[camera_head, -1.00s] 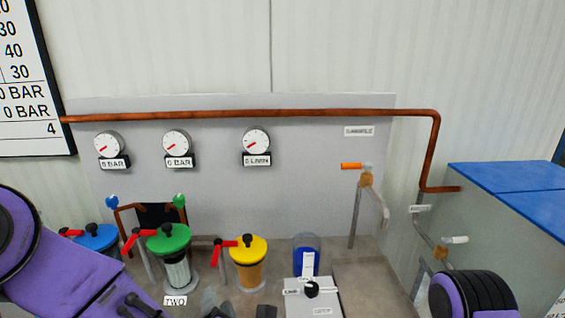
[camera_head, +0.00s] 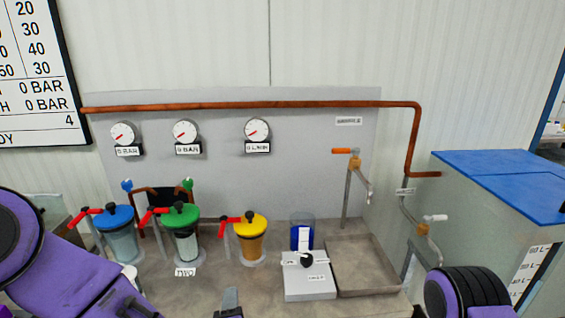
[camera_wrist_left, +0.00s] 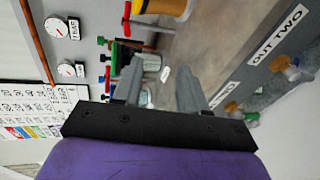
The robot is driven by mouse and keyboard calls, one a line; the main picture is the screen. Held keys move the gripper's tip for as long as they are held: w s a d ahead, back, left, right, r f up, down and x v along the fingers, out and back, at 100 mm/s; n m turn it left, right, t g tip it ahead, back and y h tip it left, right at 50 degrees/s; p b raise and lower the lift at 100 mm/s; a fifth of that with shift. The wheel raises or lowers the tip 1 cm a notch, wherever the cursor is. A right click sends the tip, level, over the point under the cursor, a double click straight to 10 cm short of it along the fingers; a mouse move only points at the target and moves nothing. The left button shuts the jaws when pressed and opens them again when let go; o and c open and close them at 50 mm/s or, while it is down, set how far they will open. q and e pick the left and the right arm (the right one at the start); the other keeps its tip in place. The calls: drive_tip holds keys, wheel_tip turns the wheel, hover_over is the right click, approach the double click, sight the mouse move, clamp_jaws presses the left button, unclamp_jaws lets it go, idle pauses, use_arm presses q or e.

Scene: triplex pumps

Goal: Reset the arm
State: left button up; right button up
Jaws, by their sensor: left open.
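My purple left arm (camera_head: 75,265) comes in from the left of the head view and reaches down to the bottom edge. Part of my left gripper (camera_head: 229,303) shows at the bottom middle, above the bench front. In the left wrist view, my left gripper (camera_wrist_left: 158,88) has its two grey fingers apart with nothing between them. The bench and pump units show beyond the fingers. A purple and black part of my right arm (camera_head: 465,295) shows at the bottom right. My right gripper is out of view.
Pumps with blue (camera_head: 110,216), green (camera_head: 180,215) and yellow (camera_head: 250,223) lids stand on the bench. A blue container (camera_head: 302,235), a grey box (camera_head: 308,282) and a shallow tray (camera_head: 365,265) are to their right. A copper pipe (camera_head: 250,105) runs above the gauges.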

use_arm(q)
drive_tip(key=s+a+f+m+g+h, duration=0.1)
drive_tip(key=s+a+f+m+g, duration=0.3)
drive_tip(key=f, duration=0.5)
drive_tip(key=s+a+f+m+g+h, duration=0.1)
drive_tip(key=s+a+f+m, duration=0.2)
drive_tip(key=f+m, duration=0.55)
drive_tip(key=s+a+f+m+g+y, duration=0.1)
drive_tip(key=s+a+f+g, duration=0.2)
drive_tip(key=s+a+f, duration=0.3)
drive_tip(key=s+a+f+m+g+y, duration=0.1)
drive_tip(key=s+a+f+g, duration=0.2)
drive_tip(key=s+a+f, duration=0.3)
drive_tip(key=s+a, duration=0.1)
drive_tip(key=s, duration=0.4)
drive_tip(key=shift+s+a+f+y, duration=0.15)
drive_tip(key=shift+s+a+y, duration=0.1)
drive_tip(key=shift+y, duration=0.15)
